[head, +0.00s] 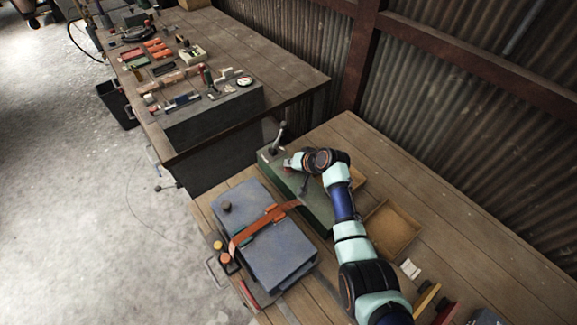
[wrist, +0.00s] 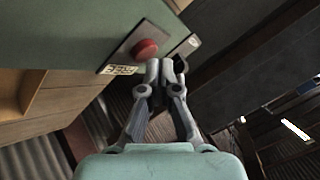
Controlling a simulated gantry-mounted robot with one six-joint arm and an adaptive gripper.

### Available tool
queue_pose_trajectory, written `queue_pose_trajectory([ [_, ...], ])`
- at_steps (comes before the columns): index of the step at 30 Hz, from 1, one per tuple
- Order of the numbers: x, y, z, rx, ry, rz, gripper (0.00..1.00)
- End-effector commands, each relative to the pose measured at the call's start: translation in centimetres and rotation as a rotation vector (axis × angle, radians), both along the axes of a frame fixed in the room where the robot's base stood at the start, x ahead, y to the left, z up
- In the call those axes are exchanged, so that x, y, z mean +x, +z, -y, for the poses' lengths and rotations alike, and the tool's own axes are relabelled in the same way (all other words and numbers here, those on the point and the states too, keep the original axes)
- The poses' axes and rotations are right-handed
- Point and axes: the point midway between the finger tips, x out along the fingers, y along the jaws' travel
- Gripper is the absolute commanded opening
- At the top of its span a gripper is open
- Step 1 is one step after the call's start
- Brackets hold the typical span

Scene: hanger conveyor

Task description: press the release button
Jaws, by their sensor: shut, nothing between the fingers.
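In the wrist view, a round red button (wrist: 146,48) sits on a dark square plate (wrist: 122,54) fixed to a green panel (wrist: 70,30). A small pale label with dark lettering (wrist: 118,70) is at the plate's lower edge. My gripper (wrist: 166,68) is shut and empty, with its fingertips beside the button, just right of and below it in the picture. I cannot tell whether they touch it. In the head view, my arm reaches over the green box (head: 318,203); the fingers are too small there to make out clearly.
A blue-grey case (head: 265,245) with an orange strap (head: 262,225) lies left of the green box. A lever with a dark knob (head: 279,138) rises at the box's far end. A shallow wooden tray (head: 392,228) is at right. A corrugated wall (head: 470,120) stands behind the bench.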

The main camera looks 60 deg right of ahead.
Motion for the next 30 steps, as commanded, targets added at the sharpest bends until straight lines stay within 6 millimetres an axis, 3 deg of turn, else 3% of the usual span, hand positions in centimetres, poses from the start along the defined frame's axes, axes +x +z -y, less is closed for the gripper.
queue_pose_trajectory([
  [14,0.0,1.0,0.0,-0.001,-0.001,0.001,0.0],
  [30,0.0,5.9,0.0,-0.002,0.0,0.001,0.0],
])
